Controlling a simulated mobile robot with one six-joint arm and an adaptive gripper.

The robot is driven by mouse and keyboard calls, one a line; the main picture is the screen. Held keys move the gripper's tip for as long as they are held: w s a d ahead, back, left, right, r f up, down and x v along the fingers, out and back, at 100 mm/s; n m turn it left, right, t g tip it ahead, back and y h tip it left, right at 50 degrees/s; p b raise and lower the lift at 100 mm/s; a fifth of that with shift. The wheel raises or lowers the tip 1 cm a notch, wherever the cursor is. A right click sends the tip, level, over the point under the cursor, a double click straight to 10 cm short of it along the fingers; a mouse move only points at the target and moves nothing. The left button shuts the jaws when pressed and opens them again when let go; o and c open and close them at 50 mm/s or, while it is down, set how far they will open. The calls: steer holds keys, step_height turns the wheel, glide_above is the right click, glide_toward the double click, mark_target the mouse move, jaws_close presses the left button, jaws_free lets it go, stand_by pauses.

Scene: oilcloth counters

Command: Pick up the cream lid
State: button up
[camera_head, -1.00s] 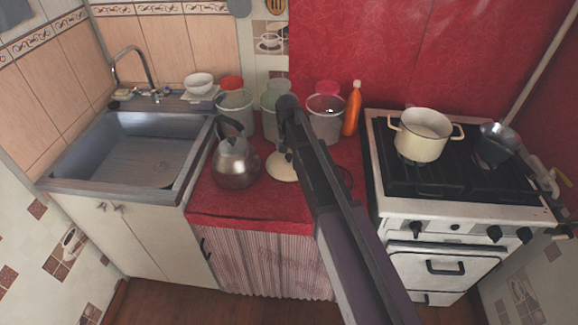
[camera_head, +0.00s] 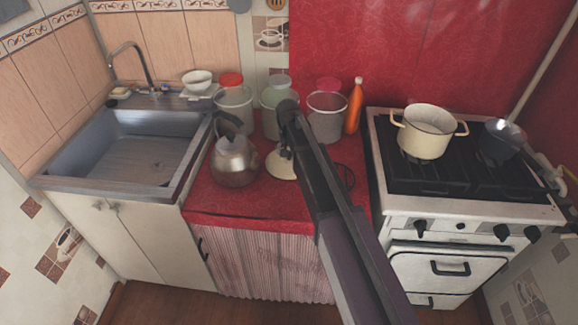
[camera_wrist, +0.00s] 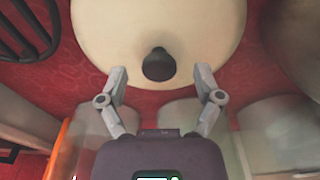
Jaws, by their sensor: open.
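The cream lid (camera_head: 281,168) lies on the red oilcloth counter, partly hidden behind my arm in the head view. In the wrist view the lid (camera_wrist: 110,38) is a large cream disc with a round dark knob (camera_wrist: 158,65). My gripper (camera_wrist: 160,74) is open, with its two fingertips on either side of the knob in that view. I see no contact between the fingers and the knob. In the head view my arm hides most of the gripper.
A metal kettle (camera_head: 236,161) stands just left of the lid. Jars (camera_head: 327,122) and an orange bottle (camera_head: 354,108) stand behind it. A black wire trivet (camera_head: 345,178) lies right of it. A cream pot (camera_head: 424,138) is on the stove. The counter's front (camera_head: 240,205) is clear.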

steer(key=shift+w+f+b, duration=0.1)
steer(key=shift+f+b, duration=0.3)
steer(key=shift+f, duration=0.25)
jaws_close()
